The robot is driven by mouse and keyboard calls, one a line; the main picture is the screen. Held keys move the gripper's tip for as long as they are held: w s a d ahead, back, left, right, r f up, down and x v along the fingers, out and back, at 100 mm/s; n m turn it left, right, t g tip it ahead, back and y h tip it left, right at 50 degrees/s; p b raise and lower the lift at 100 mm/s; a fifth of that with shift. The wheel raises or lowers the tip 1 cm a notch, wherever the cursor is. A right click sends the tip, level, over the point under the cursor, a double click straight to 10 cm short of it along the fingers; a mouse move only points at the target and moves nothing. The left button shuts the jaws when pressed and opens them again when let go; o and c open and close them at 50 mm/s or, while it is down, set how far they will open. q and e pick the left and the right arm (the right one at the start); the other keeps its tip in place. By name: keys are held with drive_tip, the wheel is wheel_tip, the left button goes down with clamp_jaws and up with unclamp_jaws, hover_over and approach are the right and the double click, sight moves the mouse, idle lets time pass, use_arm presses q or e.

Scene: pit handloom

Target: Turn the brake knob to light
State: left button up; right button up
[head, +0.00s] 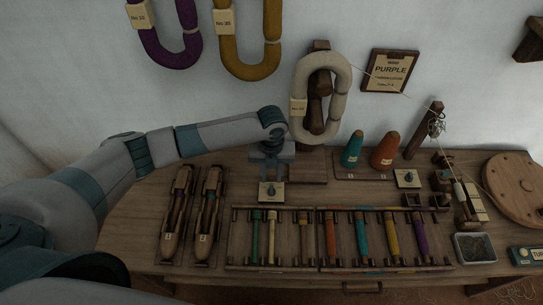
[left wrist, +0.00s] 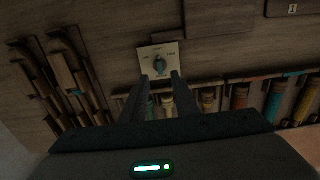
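A small cream plate with a dark round knob (head: 271,188) sits on the table just below my left gripper in the head view. A second cream plate with a dark knob (head: 408,178) lies further right. My right gripper is not seen.
Two wooden shuttles (head: 175,222) lie left of the plate. A rack of coloured bobbins (head: 340,238) lies just in front. Teal and orange cones (head: 384,152) stand at the back right. A round wooden disc (head: 515,178) is at the far right.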

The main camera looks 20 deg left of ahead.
use_arm(q)
wheel_tip(320, 180, up, 11)
drive_tip(key=b, duration=0.1)
drive_tip(key=shift+f+b, duration=0.15)
drive_tip(key=shift+b, duration=0.2)
drive_tip(key=shift+f, duration=0.1)
idle(0.4)
